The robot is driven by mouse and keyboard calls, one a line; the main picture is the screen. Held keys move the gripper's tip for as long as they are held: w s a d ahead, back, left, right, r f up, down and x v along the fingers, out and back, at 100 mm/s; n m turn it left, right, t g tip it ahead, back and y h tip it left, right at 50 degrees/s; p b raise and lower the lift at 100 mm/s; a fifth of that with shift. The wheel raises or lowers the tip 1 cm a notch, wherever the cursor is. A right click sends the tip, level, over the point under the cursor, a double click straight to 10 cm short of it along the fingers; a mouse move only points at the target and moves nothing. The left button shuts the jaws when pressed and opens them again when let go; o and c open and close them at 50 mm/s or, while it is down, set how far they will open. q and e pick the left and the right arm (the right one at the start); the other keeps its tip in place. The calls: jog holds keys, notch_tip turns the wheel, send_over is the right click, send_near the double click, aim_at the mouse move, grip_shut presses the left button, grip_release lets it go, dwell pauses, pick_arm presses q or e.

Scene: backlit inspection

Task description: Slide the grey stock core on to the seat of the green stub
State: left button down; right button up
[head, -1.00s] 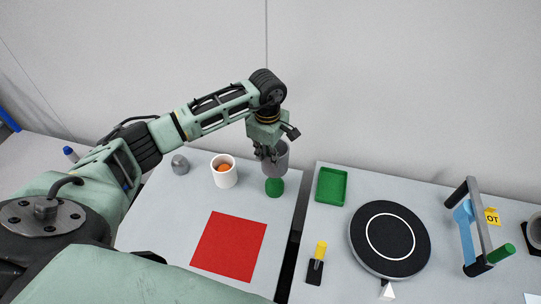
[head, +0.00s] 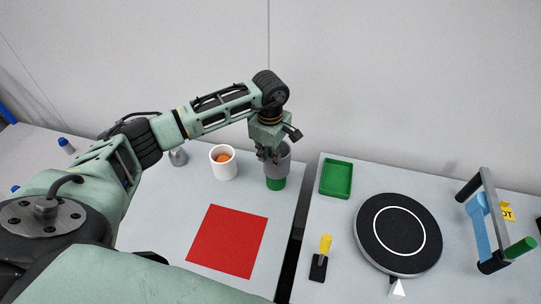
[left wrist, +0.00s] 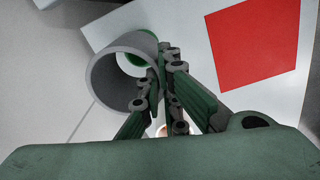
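The grey stock core (head: 279,168) is a hollow tube, held upright at the green stub (head: 275,184). My left gripper (head: 268,155) is shut on the core's wall at its left side. In the head view the core covers the stub's upper part, and the stub's lower part shows under it. In the left wrist view the fingers (left wrist: 163,62) pinch the rim of the core (left wrist: 105,85), and green of the stub (left wrist: 135,59) shows through the bore, toward the upper right. I cannot tell whether the core is around the stub or just above it. My right gripper is not in view.
A white cup (head: 223,168) with an orange thing inside stands left of the stub, with a grey piece (head: 178,156) beyond it. A red mat (head: 228,241) lies in front. Across a dark gap are a green tray (head: 336,191), a black turntable (head: 375,243) and a blue-handled frame (head: 480,225).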

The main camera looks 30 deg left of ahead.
aim_at(270, 174)
pick_arm(q)
jog(key=shift+f, duration=0.15)
dwell(0.4)
notch_tip(270, 174, down, 8)
jog(key=b, duration=0.7)
dwell(1.8)
jog(key=c, duration=2)
grip_release()
jog(key=shift+o, duration=0.7)
notch_tip(270, 174, up, 12)
jog(key=shift+s+r, duration=0.1)
